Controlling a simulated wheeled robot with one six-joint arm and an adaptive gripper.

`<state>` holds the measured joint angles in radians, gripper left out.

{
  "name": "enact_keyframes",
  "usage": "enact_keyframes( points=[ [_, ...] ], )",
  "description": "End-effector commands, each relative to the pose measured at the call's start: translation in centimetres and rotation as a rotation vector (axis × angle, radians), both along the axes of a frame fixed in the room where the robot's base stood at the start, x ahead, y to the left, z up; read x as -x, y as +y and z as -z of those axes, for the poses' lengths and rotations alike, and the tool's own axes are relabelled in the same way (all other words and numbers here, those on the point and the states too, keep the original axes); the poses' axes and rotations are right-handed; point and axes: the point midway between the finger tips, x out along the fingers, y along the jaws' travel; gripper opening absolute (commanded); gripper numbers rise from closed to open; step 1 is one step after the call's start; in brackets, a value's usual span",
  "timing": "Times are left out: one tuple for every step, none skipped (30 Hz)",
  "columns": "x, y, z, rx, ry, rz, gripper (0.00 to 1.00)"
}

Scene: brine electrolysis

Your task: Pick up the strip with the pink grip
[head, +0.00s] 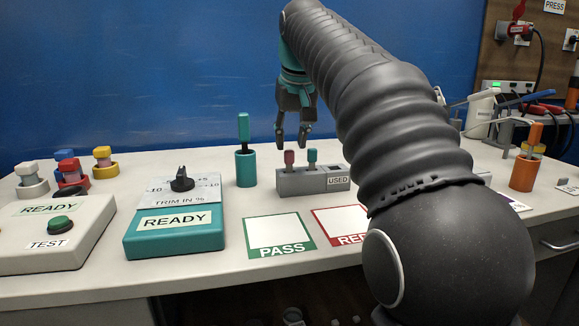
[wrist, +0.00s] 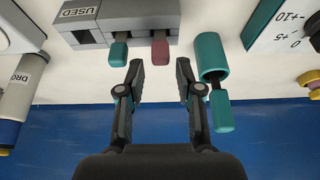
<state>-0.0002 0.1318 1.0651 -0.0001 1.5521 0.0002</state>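The strip with the pink grip (head: 289,158) stands upright in the left part of a grey holder (head: 290,183) labelled USED. Its pink grip also shows in the wrist view (wrist: 160,50). A strip with a teal grip (head: 312,157) stands beside it in the same holder; that grip shows in the wrist view too (wrist: 118,52). My gripper (head: 292,143) is above and behind the holder, fingers pointing down. In the wrist view my gripper (wrist: 160,68) is open and empty, with the pink grip seen between and beyond its fingertips. The strips' lower parts are hidden in the holder.
A teal cup (head: 246,168) with a teal-handled tool stands left of the holder, close to one finger in the wrist view. PASS (head: 279,235) and red-bordered (head: 340,226) mats lie in front. A teal READY box (head: 174,230) stands left.

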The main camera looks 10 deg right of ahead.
Motion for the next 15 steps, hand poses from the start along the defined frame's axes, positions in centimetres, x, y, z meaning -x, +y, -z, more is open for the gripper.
enact_keyframes(
  points=[
    [-0.1, 0.0, 0.4, 0.000, 0.002, 0.000, 0.35],
    [-0.3, 0.0, 0.7, 0.000, 0.002, 0.000, 0.35],
    [-0.4, 0.0, 1.3, 0.000, 0.003, 0.000, 0.35],
    [-0.6, 0.1, 1.7, 0.000, 0.003, 0.000, 0.35],
    [-0.8, 0.1, 2.1, 0.000, 0.003, 0.000, 0.35],
    [-0.9, 0.1, 2.7, 0.000, 0.003, 0.000, 0.35],
    [-1.1, 0.1, 3.1, 0.000, 0.003, 0.000, 0.35],
    [-1.3, 0.1, 3.4, 0.000, 0.003, 0.000, 0.35],
    [-1.4, 0.1, 3.8, 0.000, 0.002, 0.000, 0.35],
    [-1.6, 0.1, 4.0, 0.000, 0.002, 0.000, 0.35],
    [-1.7, 0.1, 4.3, 0.000, 0.001, 0.000, 0.35],
    [-1.7, 0.1, 4.4, 0.000, 0.001, 0.000, 0.35],
    [-1.8, 0.1, 4.5, 0.000, 0.001, 0.000, 0.35],
    [-1.8, 0.1, 4.6, 0.000, 0.000, 0.000, 0.35],
    [-1.8, 0.1, 4.7, 0.000, 0.000, 0.000, 0.35]
  ],
)
